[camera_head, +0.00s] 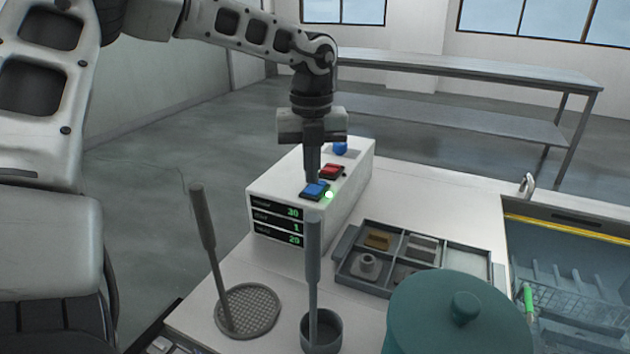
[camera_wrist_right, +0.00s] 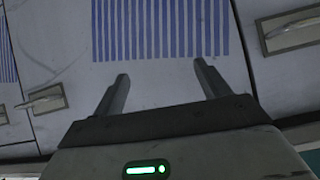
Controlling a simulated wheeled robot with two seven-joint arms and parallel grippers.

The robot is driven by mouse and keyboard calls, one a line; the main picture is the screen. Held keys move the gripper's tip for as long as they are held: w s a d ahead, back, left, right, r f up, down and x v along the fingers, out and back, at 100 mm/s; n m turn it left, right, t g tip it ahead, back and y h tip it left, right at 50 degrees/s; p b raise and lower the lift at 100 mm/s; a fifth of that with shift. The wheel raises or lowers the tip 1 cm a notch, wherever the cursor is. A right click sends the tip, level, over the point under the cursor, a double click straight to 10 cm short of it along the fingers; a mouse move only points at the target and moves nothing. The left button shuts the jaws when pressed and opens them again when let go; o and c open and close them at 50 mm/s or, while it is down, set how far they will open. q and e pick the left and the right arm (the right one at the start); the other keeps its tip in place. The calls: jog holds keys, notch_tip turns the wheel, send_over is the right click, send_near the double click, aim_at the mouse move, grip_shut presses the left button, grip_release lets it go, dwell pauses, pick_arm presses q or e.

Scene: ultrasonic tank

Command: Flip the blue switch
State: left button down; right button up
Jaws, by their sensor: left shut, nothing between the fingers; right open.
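The blue switch (camera_head: 314,190) is a rocker on top of a white control box (camera_head: 348,186), at its front end. A green light shows beside it. My left gripper (camera_head: 313,181) is shut and empty, pointing straight down with its fingertips at the far edge of the blue switch. I cannot tell whether they touch it. A red switch (camera_head: 332,171) and a blue knob (camera_head: 340,148) sit farther back on the box. My right gripper (camera_wrist_right: 163,90) is open and empty in the right wrist view, in front of a cabinet front with blue stripes.
A round mesh tool (camera_head: 248,311), a cup with a handle (camera_head: 322,333), a sorting tray (camera_head: 414,260) and a teal lidded pot (camera_head: 455,318) stand on the white table. A tank with a basket (camera_head: 570,290) is at right. The table behind the tray is clear.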

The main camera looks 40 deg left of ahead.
aim_at(312, 191)
pick_arm(q)
jog(key=shift+r+p, duration=1.3)
jog(key=shift+r, duration=1.35)
jog(key=shift+f, duration=0.1)
